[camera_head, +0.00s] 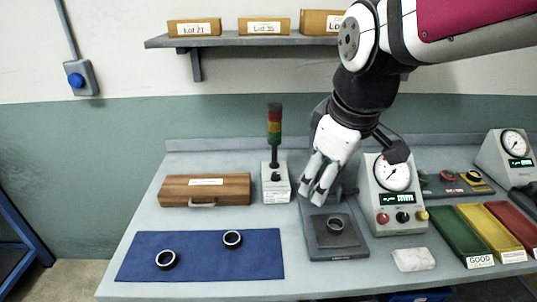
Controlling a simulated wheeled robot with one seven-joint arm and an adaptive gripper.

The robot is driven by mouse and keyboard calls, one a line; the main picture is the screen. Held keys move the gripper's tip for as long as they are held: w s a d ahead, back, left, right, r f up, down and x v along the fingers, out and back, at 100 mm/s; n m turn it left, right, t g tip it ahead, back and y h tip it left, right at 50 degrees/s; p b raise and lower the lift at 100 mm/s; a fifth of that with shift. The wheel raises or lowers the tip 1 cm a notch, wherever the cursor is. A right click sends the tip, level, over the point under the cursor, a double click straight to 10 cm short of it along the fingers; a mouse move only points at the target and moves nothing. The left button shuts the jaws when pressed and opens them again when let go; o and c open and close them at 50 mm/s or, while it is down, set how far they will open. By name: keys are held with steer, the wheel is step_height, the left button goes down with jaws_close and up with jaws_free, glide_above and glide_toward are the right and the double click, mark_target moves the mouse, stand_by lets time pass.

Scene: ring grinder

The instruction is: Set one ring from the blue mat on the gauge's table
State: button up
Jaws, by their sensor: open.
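Two dark rings lie on the blue mat (205,268) at the left: one ring (166,260) towards the front left and one ring (232,239) towards the back right. A third ring (336,226) rests on the dark square table (337,252) of the gauge, seemingly flat. The gauge (393,176) has a round dial and a green display, just right of that table. My gripper (316,194) is open, with its fingers pointing down, and appears above and behind the ring on the table. It holds nothing that I can see. My arm hides part of the gauge's upper left.
A wooden case (205,189) and a signal-light box (275,183) stand behind the mat. A white cloth (413,260) lies in front of the gauge. Green (460,232), yellow (503,229) and red trays stand at the right. A shelf (245,41) with boxes is above.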

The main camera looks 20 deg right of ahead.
steer(key=s+a+r+m+t, duration=0.1)
steer(key=s+a+r+m, duration=0.1)
steer(key=s+a+m, duration=0.2)
steer(key=s+m, duration=0.2)
steer(key=s, duration=0.1)
steer(key=shift+s+t+y, duration=0.3)
steer(key=shift+t, duration=0.1)
steer(key=shift+d, duration=0.15)
